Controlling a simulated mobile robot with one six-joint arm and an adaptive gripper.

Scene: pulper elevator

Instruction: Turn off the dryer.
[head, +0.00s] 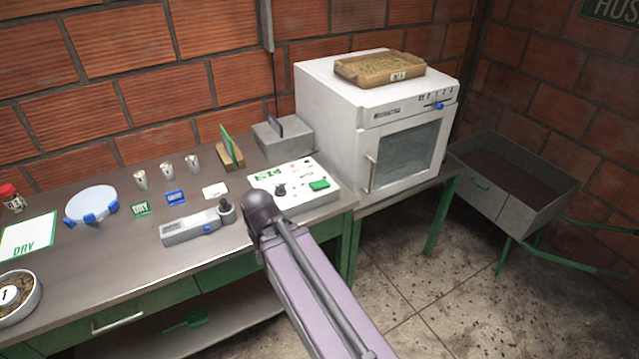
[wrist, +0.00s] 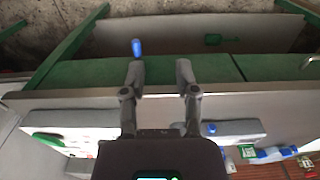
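The white box-shaped cabinet with a glass door (head: 405,155) looks like the dryer. It stands at the right end of the bench in the head view. A small blue knob (head: 439,106) sits on the panel above its shut door. A white control box (head: 295,190) with a black knob and green switch lies left of it; it also shows at the left of the wrist view (wrist: 75,142). My gripper (wrist: 160,70) is open and empty, its two fingers apart over the bench's front edge. I cannot make out its fingers in the head view.
A tray (head: 381,70) rests on the cabinet. A grey handheld-type device (head: 190,229), cups and cards lie on the bench. A small blue piece (wrist: 137,48) shows by one fingertip; I cannot tell what it is. A wheeled bin (head: 510,180) stands right, with open floor before it.

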